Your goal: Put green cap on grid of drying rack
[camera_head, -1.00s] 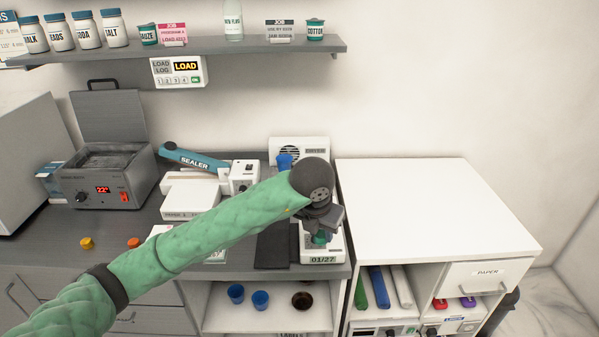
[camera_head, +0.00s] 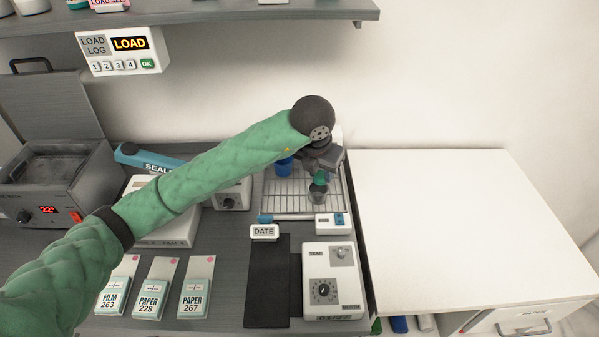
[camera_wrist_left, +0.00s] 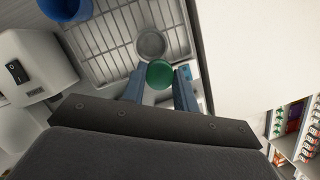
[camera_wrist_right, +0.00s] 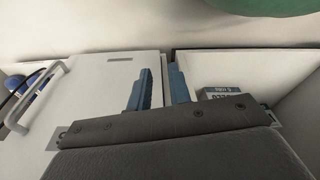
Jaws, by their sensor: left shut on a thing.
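The green cap (camera_head: 320,178) is between the fingers of my left gripper (camera_head: 321,170), which is shut on it. The cap also shows at the fingertips in the left wrist view (camera_wrist_left: 159,75). The drying rack (camera_head: 283,205) has a wire grid and lies at the back right of the counter. The cap is over the rack's right part, close to a grey round cup (camera_wrist_left: 151,43); I cannot tell whether they touch. My right gripper (camera_wrist_right: 160,78) is in its own wrist view, empty, with a gap between its fingers.
A blue cup (camera_head: 283,167) stands on the rack, left of my left gripper. A white timer-like box (camera_head: 332,223) and a DATE block (camera_head: 264,232) are in front of the rack. A white device with a dial (camera_head: 333,280) is nearer. The white cabinet top (camera_head: 450,215) is clear.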

